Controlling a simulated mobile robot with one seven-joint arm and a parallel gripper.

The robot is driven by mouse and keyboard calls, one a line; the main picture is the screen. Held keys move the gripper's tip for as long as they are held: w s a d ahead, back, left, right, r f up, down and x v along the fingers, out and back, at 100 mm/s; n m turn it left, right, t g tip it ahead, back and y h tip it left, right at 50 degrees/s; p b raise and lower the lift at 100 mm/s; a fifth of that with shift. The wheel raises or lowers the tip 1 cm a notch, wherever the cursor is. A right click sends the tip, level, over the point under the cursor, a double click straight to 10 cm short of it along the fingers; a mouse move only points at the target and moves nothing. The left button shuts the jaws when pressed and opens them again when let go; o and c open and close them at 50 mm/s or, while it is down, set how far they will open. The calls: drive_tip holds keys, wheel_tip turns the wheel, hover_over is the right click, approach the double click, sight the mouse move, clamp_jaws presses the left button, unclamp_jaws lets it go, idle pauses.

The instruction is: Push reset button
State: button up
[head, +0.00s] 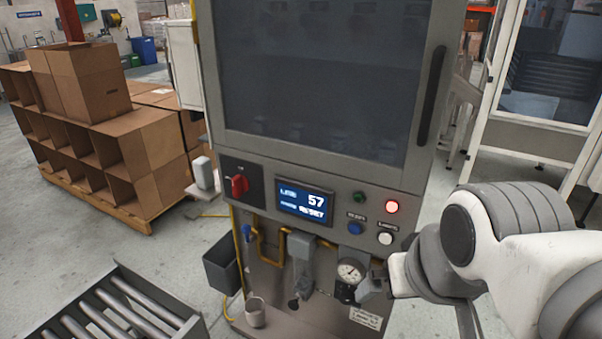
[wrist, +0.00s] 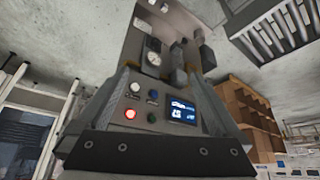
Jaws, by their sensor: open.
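The control panel (head: 320,180) of a grey machine faces me. It has a blue button (head: 355,228) with a small label above it that looks like "RESET", and a white button (head: 385,239) to its right. A red lamp (head: 392,206) glows above, beside a green button (head: 360,197). My gripper (head: 370,288) is below the buttons at the right, near the gauge. In the wrist view the panel appears turned over; the blue button (wrist: 153,93) shows between the open, empty fingers of my gripper (wrist: 158,72).
A red rotary switch (head: 239,185) is left of the screen. A round gauge (head: 349,271) and yellow pipes are below the panel. A roller conveyor (head: 120,310) stands at lower left, with cardboard boxes (head: 90,140) behind. A white-framed enclosure (head: 540,130) stands at right.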

clamp_jaws()
idle(0.5)
idle(1.2)
